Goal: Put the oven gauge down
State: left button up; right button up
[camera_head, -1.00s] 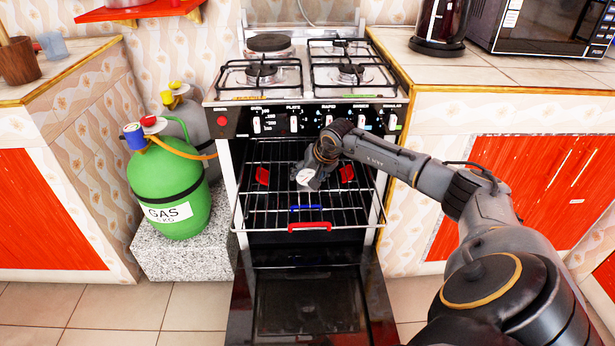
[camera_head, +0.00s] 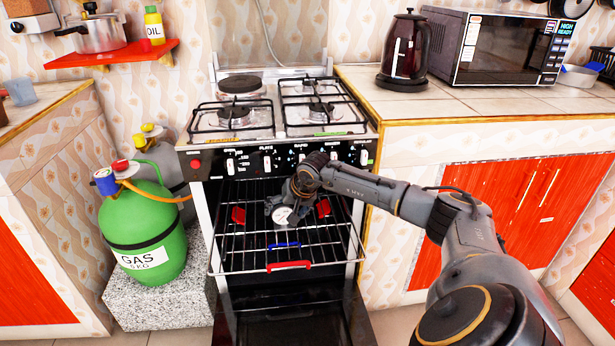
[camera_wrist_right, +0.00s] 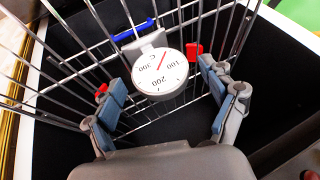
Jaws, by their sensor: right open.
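The oven gauge (camera_head: 283,214) has a round white dial and is at the wire oven rack (camera_head: 233,271) in the head view. In the right wrist view the dial (camera_wrist_right: 160,72) faces the camera with its numbers inverted, beside a blue handle. My right gripper (camera_head: 279,206) is inside the oven opening, just above the rack. In the wrist view its fingers (camera_wrist_right: 163,104) are wide apart, with the gauge between and beyond their tips; neither finger appears to touch it. Whether the gauge's base touches the rack wires is unclear. My left gripper is not in view.
The pulled-out rack has a red front handle (camera_head: 289,266) and a blue handle (camera_head: 284,246). The oven door (camera_head: 290,329) is open below. Burners with grates (camera_head: 233,115) stand above. A green gas bottle (camera_head: 146,240) stands left. The right counter (camera_head: 480,104) has free room.

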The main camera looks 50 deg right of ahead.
jog(key=s, duration=0.8)
jog(key=s+a, duration=0.1)
jog(key=s, duration=0.3)
jog(key=shift+s+r, duration=0.25)
jog(key=shift+r, duration=0.15)
jog(key=shift+d, duration=0.1)
